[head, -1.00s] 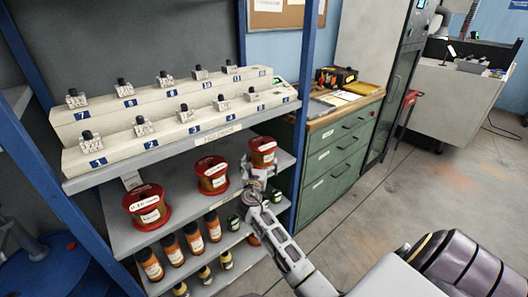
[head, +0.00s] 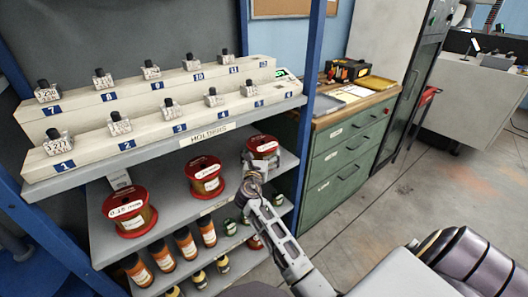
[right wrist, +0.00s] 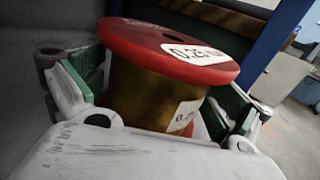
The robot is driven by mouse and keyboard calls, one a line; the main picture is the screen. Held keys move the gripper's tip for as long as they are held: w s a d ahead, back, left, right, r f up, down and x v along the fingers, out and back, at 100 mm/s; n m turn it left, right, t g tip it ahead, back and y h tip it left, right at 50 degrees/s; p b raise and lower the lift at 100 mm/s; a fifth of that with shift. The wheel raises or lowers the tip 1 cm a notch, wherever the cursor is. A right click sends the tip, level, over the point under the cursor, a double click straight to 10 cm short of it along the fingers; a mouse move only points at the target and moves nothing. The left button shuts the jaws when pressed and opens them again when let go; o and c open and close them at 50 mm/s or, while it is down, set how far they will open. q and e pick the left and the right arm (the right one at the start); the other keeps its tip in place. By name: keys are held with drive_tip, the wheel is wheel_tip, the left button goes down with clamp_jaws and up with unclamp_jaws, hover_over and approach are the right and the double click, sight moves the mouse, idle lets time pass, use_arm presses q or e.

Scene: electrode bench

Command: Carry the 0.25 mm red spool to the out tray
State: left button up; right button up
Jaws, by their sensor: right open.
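The red spool (head: 263,144) with wound gold-brown wire stands upright at the right end of the shelf below the electrode holders. Its top label reads 0.25 in the right wrist view (right wrist: 172,75). My right gripper (head: 256,164) is at the spool's front. In the right wrist view the open gripper (right wrist: 158,105) has one green-padded finger on each side of the spool. I cannot tell whether either pad touches it. My left gripper is not in view. No tray that I can clearly identify as the out tray shows.
Two more red spools, a middle one (head: 204,178) and a left one (head: 129,212), share the shelf. Bottles (head: 185,243) stand below. A blue post (head: 308,125) rises just right of the spool. A green cabinet (head: 340,150) bears a yellow item (head: 377,85) and a black box.

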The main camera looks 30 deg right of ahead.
drive_tip(key=shift+w+d, duration=0.1)
drive_tip(key=shift+r, duration=0.1)
drive_tip(key=c, duration=1.9)
